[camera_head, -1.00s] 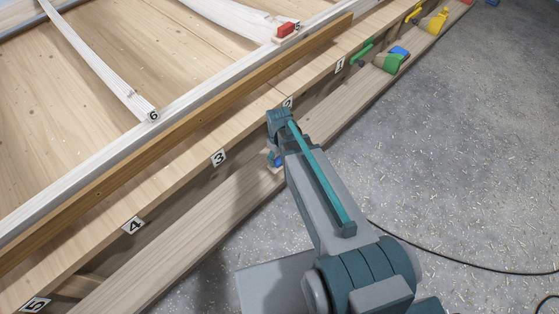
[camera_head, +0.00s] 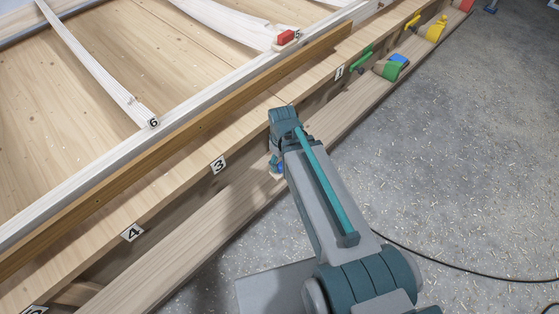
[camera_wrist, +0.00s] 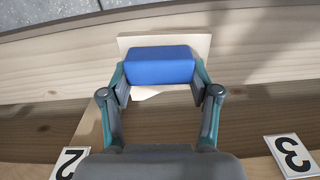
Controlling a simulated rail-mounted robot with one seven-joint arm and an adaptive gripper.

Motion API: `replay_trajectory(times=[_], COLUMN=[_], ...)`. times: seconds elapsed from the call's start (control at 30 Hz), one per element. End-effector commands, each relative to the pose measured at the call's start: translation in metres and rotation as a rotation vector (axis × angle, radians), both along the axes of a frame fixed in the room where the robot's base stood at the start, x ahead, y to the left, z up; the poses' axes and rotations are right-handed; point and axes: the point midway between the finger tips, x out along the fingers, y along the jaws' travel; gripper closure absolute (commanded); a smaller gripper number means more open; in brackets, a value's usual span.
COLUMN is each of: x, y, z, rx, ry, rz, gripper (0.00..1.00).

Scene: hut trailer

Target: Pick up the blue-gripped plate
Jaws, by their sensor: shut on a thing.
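The blue-gripped plate shows in the wrist view as a pale flat plate (camera_wrist: 201,45) with a blue block grip (camera_wrist: 158,66) on it. My gripper (camera_wrist: 159,84) has one finger at each end of the blue grip and is shut on it. In the head view, my gripper (camera_head: 277,163) is at the wooden ledge between tags 2 and 3, and only a bit of blue shows there. My arm hides most of the plate in that view.
A long wooden ledge (camera_head: 185,222) runs diagonally, with number tags 3 (camera_head: 219,164), 4 (camera_head: 132,232) and 1 (camera_head: 339,72) above it. Green (camera_head: 386,69) and yellow (camera_head: 436,31) pieces stand farther along. The grey floor (camera_head: 450,150) is open, with a black cable.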

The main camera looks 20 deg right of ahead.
Motion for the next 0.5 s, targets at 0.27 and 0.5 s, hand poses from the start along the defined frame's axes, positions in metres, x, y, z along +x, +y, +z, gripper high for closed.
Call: replay_trajectory(times=[0.27, 0.5], x=[-0.014, -0.019], y=[0.0, 0.0], z=[0.023, 0.027], rx=[0.0, 0.0], ry=[0.003, 0.004], rz=[0.0, 0.0], gripper=[0.84, 0.84])
